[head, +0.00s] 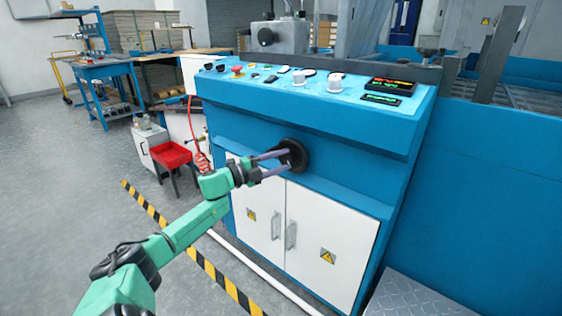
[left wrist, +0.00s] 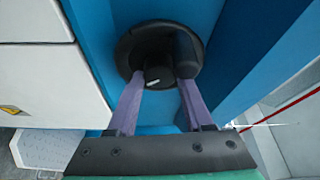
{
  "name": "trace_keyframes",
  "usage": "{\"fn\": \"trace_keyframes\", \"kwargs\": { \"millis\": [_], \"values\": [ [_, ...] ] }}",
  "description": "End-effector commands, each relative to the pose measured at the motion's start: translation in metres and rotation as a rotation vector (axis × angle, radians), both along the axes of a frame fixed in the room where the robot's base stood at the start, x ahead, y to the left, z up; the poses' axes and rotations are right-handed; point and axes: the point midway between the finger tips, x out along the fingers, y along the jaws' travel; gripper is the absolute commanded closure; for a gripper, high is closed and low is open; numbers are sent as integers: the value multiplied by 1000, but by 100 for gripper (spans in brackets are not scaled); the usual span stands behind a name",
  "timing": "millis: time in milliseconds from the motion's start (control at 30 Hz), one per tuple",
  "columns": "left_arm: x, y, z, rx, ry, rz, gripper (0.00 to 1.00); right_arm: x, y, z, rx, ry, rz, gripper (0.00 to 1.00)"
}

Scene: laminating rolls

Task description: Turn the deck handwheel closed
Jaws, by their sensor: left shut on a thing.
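The deck handwheel (head: 298,153) is a black round wheel on the blue front of the machine, below the control panel. In the left wrist view the handwheel (left wrist: 133,42) shows face-on, with a raised hub (left wrist: 158,77) bearing a white mark and a rounded grip (left wrist: 188,52) at its right side. My left gripper (head: 277,161) reaches it from the left, its two purple fingers shut on the wheel. In the left wrist view the fingers (left wrist: 161,84) lie on either side of the hub; the exact contact is hard to tell. My right gripper is out of view.
The blue control panel (head: 310,92) with knobs and displays juts out above the wheel. White cabinet doors (head: 305,240) with handles are below. A red tray stand (head: 170,155) and a striped floor line (head: 205,262) lie to the left. Open floor is at far left.

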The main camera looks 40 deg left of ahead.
Motion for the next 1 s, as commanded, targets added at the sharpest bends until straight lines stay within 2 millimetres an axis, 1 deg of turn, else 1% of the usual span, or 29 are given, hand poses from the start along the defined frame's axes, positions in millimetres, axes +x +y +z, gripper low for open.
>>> {"fn": "trace_keyframes", "kwargs": {
  "millis": [33, 367, 400, 433, 467, 833, 1000],
  "values": [
    [0, -1, -3, 5, 4, -3, 100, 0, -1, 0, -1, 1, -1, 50],
    [0, -1, -3, 6, 4, -3, 100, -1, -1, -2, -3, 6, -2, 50],
    [0, -1, -3, 5, 4, -3, 38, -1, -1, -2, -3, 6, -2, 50],
    [0, -1, -3, 5, 4, -3, 26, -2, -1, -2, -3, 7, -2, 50],
    [0, -1, -2, 5, 3, -3, 19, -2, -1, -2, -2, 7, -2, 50],
    [-2, 0, -1, 3, 2, -1, 19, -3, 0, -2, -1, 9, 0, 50],
    [-16, 6, -2, 1, 5, 0, 19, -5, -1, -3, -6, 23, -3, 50]
  ]
}}
